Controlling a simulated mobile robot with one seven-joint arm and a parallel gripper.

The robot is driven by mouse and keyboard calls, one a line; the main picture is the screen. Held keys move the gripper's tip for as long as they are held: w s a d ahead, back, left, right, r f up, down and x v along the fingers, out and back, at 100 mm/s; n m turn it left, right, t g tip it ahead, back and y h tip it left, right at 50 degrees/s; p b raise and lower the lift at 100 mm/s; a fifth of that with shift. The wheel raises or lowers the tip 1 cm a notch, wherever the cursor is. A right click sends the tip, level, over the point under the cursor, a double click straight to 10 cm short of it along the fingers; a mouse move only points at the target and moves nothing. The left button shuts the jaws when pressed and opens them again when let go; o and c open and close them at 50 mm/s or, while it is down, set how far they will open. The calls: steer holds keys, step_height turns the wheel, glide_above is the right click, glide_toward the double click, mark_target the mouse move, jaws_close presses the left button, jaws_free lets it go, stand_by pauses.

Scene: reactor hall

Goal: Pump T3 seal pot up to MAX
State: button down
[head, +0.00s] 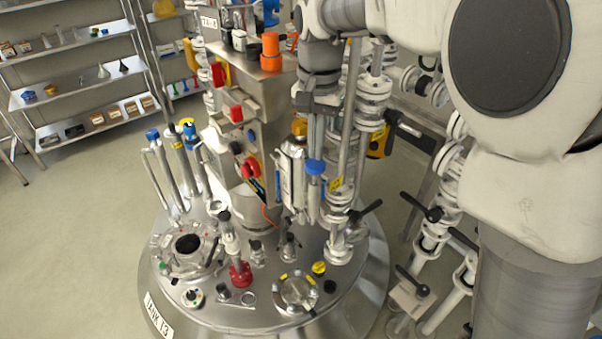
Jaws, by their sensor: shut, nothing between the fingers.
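The tank labelled T3 (158,318) has a round steel lid crowded with fittings. A slim upright vessel with a sight strip (290,178), which looks like the seal pot, stands right of the central column. Its level and MAX mark are too small to read. Just right of it is a blue round knob (316,167) on a thin upright rod. My gripper (316,150) points straight down over this knob, fingers shut. The fingertips are at or just above the knob; I cannot tell whether they touch it. Nothing is held.
The steel column (250,140) with red buttons and an orange cap stands close on the left. Pipes with flanges (370,105) and black-handled valves (435,213) crowd the right. Shelves (80,80) stand at the back left. The floor at left is clear.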

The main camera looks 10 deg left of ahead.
mark_target(316, 164)
steer(key=shift+f, duration=0.15)
steer(key=shift+f+b, duration=1.15)
steer(key=shift+f, duration=0.6)
steer(key=shift+r+p, duration=1.7)
steer(key=shift+r, duration=0.25)
step_height(316, 164, up, 5)
steer(key=p, duration=0.4)
